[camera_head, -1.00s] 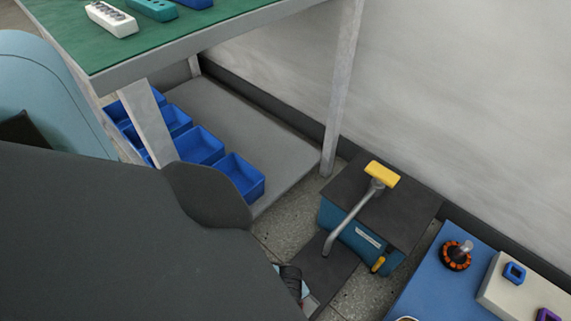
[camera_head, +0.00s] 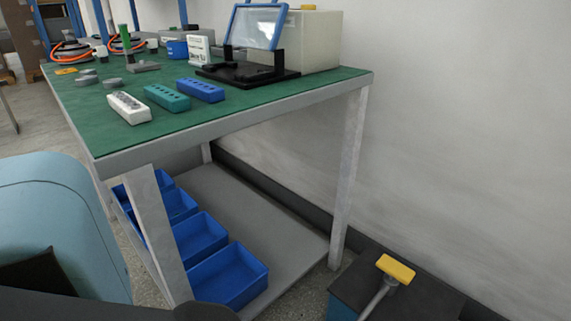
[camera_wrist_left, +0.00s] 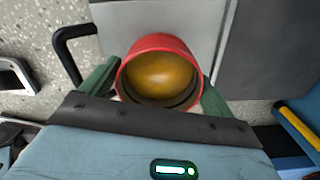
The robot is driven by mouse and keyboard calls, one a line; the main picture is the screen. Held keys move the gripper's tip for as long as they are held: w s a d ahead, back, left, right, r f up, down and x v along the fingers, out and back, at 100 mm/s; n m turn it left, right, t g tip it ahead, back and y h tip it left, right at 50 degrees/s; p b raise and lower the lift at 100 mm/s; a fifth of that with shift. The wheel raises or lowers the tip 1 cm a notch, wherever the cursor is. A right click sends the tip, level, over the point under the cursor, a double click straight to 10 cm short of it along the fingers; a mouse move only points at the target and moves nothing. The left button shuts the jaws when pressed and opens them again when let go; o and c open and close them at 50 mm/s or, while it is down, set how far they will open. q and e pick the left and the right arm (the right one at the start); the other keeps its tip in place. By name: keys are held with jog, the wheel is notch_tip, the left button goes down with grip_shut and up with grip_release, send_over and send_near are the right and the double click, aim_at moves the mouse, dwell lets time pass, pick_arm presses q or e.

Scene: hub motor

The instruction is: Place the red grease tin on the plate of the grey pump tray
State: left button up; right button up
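The red grease tin (camera_wrist_left: 161,44) shows in the left wrist view as an open red cup with an amber filling. My left gripper (camera_wrist_left: 160,76) has its green fingers against both sides of the tin and appears shut on it. A light grey surface (camera_wrist_left: 170,16) lies behind the tin, with a dark grey panel (camera_wrist_left: 272,45) to its right; I cannot tell whether either is part of the grey pump tray. The tin and left gripper are outside the head view. My right gripper is in neither view.
The green-topped bench (camera_head: 240,105) carries several strips and fixtures. Blue bins (camera_head: 228,275) stand on its lower shelf. A dark-topped box (camera_head: 425,300) with a yellow-handled lever (camera_head: 396,268) stands at lower right. A black handle (camera_wrist_left: 62,52) is left of the tin.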

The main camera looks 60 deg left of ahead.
pick_arm(q)
jog(key=shift+o, duration=1)
jog(key=shift+r, duration=0.1)
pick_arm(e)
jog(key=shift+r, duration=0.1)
pick_arm(q)
jog(key=shift+r, duration=0.25)
notch_tip(320, 180, up, 12)
jog(key=p, duration=0.6)
jog(key=shift+f+p, duration=0.15)
jog(key=shift+p, duration=0.15)
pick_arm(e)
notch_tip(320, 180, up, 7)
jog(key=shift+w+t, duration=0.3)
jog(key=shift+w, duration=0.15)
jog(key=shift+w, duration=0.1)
pick_arm(q)
jog(key=shift+s, duration=0.1)
